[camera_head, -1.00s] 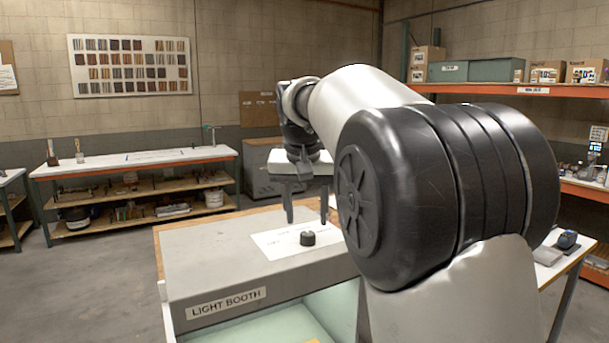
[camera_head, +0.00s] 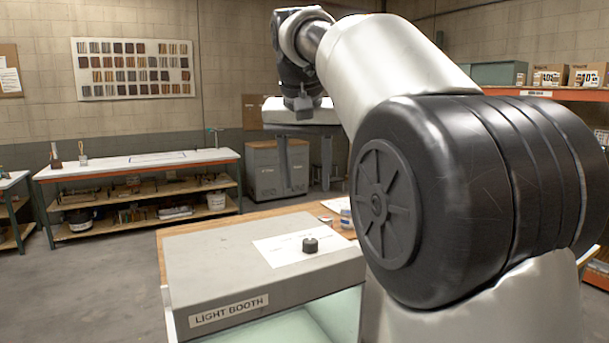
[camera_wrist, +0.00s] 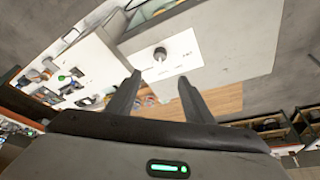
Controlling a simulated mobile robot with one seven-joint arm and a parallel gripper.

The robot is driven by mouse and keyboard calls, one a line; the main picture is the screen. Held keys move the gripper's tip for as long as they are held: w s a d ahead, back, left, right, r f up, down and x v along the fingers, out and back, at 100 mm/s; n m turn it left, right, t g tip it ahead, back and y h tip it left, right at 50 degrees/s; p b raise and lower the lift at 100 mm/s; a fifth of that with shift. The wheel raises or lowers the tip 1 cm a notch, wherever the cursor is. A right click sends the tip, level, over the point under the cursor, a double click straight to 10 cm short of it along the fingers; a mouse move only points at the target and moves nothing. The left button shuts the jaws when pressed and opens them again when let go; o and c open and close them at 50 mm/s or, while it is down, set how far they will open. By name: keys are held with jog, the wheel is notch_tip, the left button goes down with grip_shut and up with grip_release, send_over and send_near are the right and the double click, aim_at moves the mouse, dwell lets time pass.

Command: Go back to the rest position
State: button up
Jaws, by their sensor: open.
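My gripper (camera_head: 306,188) is open and empty, pointing down in the air above and behind the light booth. Its two dark fingers stand apart, and they also show in the wrist view (camera_wrist: 159,78) with nothing between them. The grey light booth (camera_head: 215,270) stands below on a wooden-topped bench. A small black knob (camera_head: 310,245) sits on a white sheet (camera_head: 275,253) on the booth's top, clear of the fingers. The knob also shows in the wrist view (camera_wrist: 160,53). My arm hides part of the booth's right side and the bench.
A white-topped workbench (camera_head: 140,163) with loaded lower shelves stands at the back left. A grey cabinet (camera_head: 268,170) stands behind my gripper. An orange-edged shelf (camera_head: 540,94) with boxes is at the right. Open floor lies at the left.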

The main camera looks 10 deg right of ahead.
jog(key=s+d+f+n, duration=0.1)
jog(key=s+f, duration=0.9)
jog(key=s, duration=0.3)
jog(key=s+d+f+n+t+y, duration=0.1)
jog(key=s+f+n, duration=0.1)
jog(key=s+f, duration=0.8)
jog(key=s, duration=0.4)
jog(key=shift+d+f, duration=0.2)
jog(key=shift+f, duration=0.2)
dwell(0.9)
